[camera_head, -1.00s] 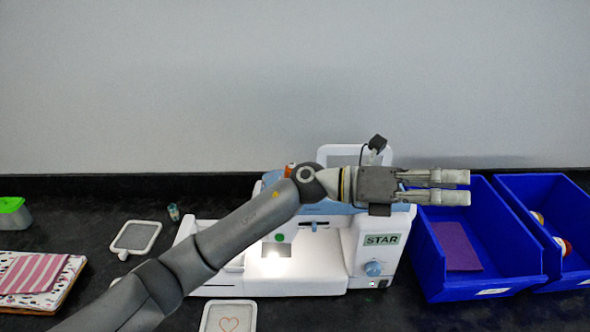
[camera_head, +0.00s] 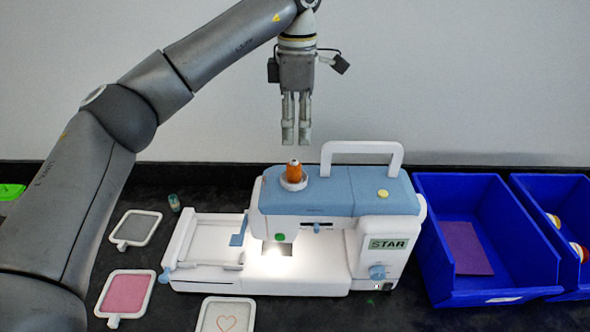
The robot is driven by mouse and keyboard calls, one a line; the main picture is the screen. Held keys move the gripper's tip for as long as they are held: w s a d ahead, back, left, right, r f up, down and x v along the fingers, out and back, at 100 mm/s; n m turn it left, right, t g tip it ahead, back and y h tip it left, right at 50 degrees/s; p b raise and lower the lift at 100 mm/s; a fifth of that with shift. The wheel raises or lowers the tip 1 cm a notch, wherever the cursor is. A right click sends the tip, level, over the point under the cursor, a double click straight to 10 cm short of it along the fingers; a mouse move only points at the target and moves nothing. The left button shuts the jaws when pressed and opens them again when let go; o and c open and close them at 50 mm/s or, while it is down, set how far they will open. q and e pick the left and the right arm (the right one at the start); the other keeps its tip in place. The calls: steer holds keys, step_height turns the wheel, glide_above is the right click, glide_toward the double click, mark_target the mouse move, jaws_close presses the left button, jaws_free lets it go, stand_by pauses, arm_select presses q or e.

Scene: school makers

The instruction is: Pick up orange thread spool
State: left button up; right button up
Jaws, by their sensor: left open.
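The orange thread spool (camera_head: 293,173) stands upright on a white disc on top of the blue and white sewing machine (camera_head: 330,192), at its left end. My left gripper (camera_head: 296,141) points straight down above the spool, with a small gap between its fingertips and the spool's top. Its fingers are a little apart with nothing between them. My right gripper is not in view.
The machine's white handle (camera_head: 362,147) rises to the right of the spool. A blue bin (camera_head: 430,225) with a purple sheet and a second blue bin (camera_head: 535,200) stand at right. Several small hoops, such as a pink one (camera_head: 127,294), lie at left.

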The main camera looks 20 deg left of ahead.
mark_target(294, 160)
arm_select(q)
step_height(294, 160, down, 4)
steer(key=shift+f+p, duration=0.25)
steer(key=shift+p, duration=0.2)
steer(key=f+p, duration=0.2)
steer(key=f, duration=0.2)
steer(key=shift+a+f+p, duration=0.25)
steer(key=shift+a+p, duration=0.1)
steer(key=shift+p, duration=0.05)
steer(key=shift+f, duration=0.45)
steer(key=c, duration=1)
